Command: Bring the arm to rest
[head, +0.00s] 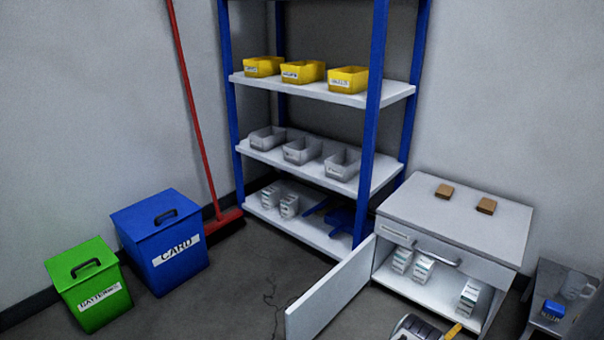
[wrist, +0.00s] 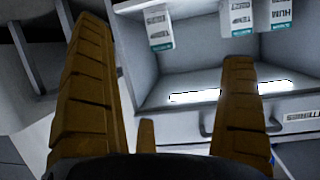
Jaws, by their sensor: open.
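My gripper (wrist: 164,45) shows in the wrist view with its two brown-yellow ribbed fingers wide apart and nothing between them. In the head view only a bit of my gripper (head: 452,332) and arm shows at the bottom edge, in front of the open cabinet (head: 455,215). In the wrist view the cabinet appears upside down behind the fingers, with its drawer handle (wrist: 275,128) beside the right finger. White boxes with teal labels (wrist: 240,30) stand inside it. The rest of my arm is hidden.
The cabinet door (head: 330,290) stands open to the left of my arm. Blue shelving (head: 300,90) holds yellow and grey bins. A blue card bin (head: 165,262) and a green batteries bin (head: 90,290) stand left. A small table (head: 575,270) is at right.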

